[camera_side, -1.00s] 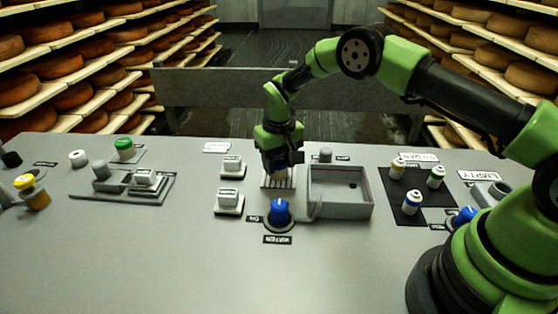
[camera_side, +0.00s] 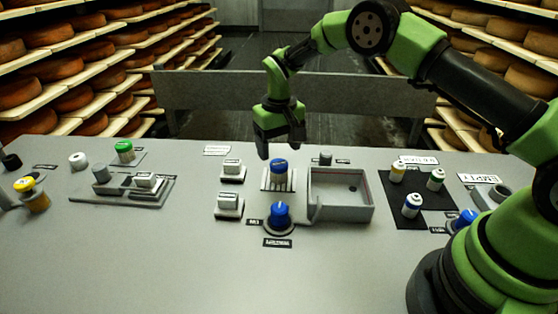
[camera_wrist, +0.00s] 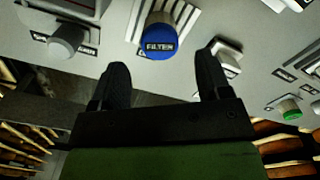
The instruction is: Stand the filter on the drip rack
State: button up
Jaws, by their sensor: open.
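The filter (camera_side: 279,169) is a cylinder with a blue cap and a pale body. It stands upright on the slatted white drip rack (camera_side: 267,181), left of the grey tray. In the wrist view its blue cap (camera_wrist: 160,44), lettered FILTER, shows with rack slats (camera_wrist: 188,20) beside it. My gripper (camera_side: 280,152) is above and behind the filter, apart from it. Its two black fingers (camera_wrist: 158,75) are spread and empty, with the filter beyond their tips.
A grey walled tray (camera_side: 340,208) stands right of the rack. A blue knob (camera_side: 279,213) is in front, and two white switches (camera_side: 231,172) are at left. Several small bottles stand on a black mat (camera_side: 433,202) at right. The front of the table is clear.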

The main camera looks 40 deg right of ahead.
notch_tip(320, 180, up, 7)
notch_tip(320, 180, up, 9)
jog(key=t, duration=0.2)
send_over(279, 163)
jog(key=s, duration=0.4)
jog(key=s+r+t+y, duration=0.1)
jog(key=s+r+t, duration=0.1)
jog(key=s+r, duration=0.6)
jog(key=s+a+m+t+y, duration=0.1)
jog(key=s+t, duration=0.2)
jog(key=s, duration=1.3)
jog(key=shift+a+f+m, duration=0.15)
jog(key=shift+f+m, duration=0.1)
jog(key=shift+m, duration=0.15)
